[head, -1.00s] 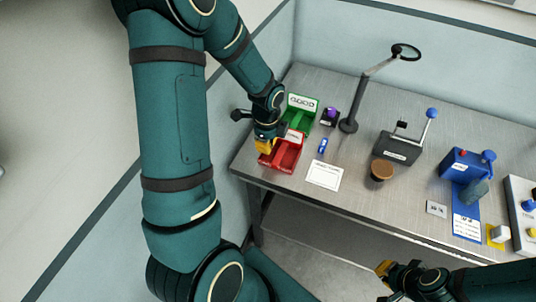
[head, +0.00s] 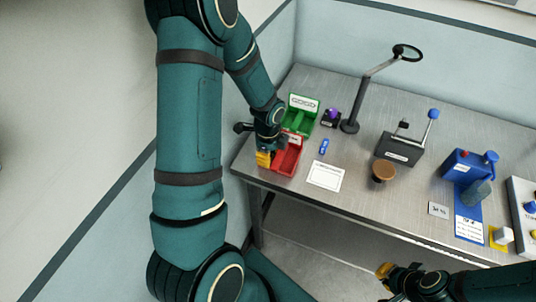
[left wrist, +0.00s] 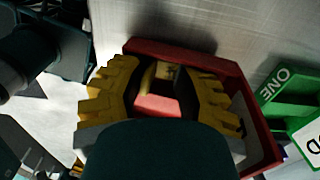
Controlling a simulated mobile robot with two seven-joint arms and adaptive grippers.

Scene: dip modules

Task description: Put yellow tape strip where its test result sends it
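My left gripper (head: 264,159) is low at the left side of the red bin (head: 290,160). In the left wrist view its yellow fingers (left wrist: 163,95) are spread with a gap between them, over the red bin (left wrist: 185,55). A small yellowish piece (left wrist: 166,72) shows between and beyond the fingers, inside the bin outline. It may be the yellow tape strip, but it is too dark and partly hidden to be sure. My right gripper (head: 384,270) is at the lower edge, off the table front, and its finger gap is unclear.
A green bin (head: 301,117) stands behind the red one. A small blue part (head: 323,146), white card (head: 326,176), magnifier stand (head: 349,126), lever device (head: 398,149), brown-topped round object (head: 383,171) and blue machine (head: 466,167) occupy the table (head: 290,186).

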